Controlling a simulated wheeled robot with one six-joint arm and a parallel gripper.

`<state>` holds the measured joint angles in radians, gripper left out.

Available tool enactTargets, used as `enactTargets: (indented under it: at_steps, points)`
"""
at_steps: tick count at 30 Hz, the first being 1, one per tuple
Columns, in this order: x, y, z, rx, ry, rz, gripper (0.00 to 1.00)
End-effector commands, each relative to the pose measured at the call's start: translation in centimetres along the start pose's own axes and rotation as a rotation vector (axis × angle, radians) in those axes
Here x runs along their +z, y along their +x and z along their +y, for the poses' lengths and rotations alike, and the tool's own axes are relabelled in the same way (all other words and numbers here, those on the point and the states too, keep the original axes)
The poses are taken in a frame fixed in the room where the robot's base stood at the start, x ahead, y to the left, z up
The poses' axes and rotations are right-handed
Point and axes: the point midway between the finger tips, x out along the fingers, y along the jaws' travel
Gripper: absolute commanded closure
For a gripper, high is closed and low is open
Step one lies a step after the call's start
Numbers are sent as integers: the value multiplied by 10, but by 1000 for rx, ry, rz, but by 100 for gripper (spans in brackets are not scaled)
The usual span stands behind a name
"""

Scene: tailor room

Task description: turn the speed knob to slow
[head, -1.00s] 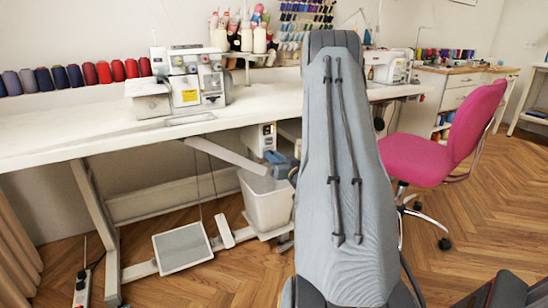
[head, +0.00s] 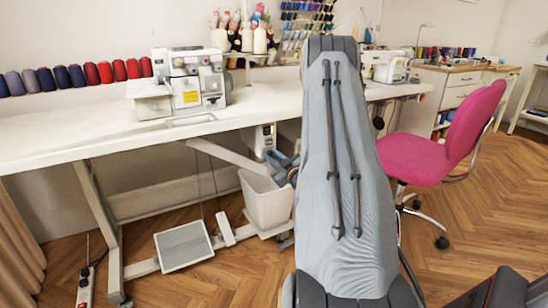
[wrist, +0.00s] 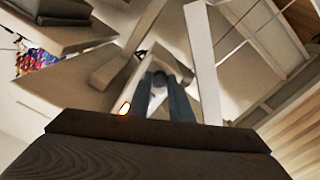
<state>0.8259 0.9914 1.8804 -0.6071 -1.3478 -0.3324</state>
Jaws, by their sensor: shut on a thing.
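A white control box (head: 264,136) hangs under the sewing table, left of my arm in the head view. My gripper (head: 281,158) shows in part beside its lower edge, with my arm covering some of it. In the wrist view my gripper (wrist: 167,84) points up at a pale box underside, its two blue-grey fingers close together. They are shut on a small part at their tips, by the speed knob's place. The knob is mostly hidden by the fingers, and its pointer and markings cannot be made out.
The white table (head: 70,145) extends above, with a sewing machine (head: 190,80) on it. A white bin (head: 266,200) and a foot pedal (head: 183,246) are below. A pink chair (head: 440,150) stands at the right.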

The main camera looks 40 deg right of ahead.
Motion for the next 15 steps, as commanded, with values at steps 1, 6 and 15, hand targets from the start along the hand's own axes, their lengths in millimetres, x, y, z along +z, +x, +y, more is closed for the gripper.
enactTargets:
  at_steps: [1, 6, 15]
  points:
    - [0, -1, 0, 1, -10, -1, 100]
    - [1, -1, 0, 1, -35, -1, 100]
    - [1, -1, 0, 1, -39, -2, 100]
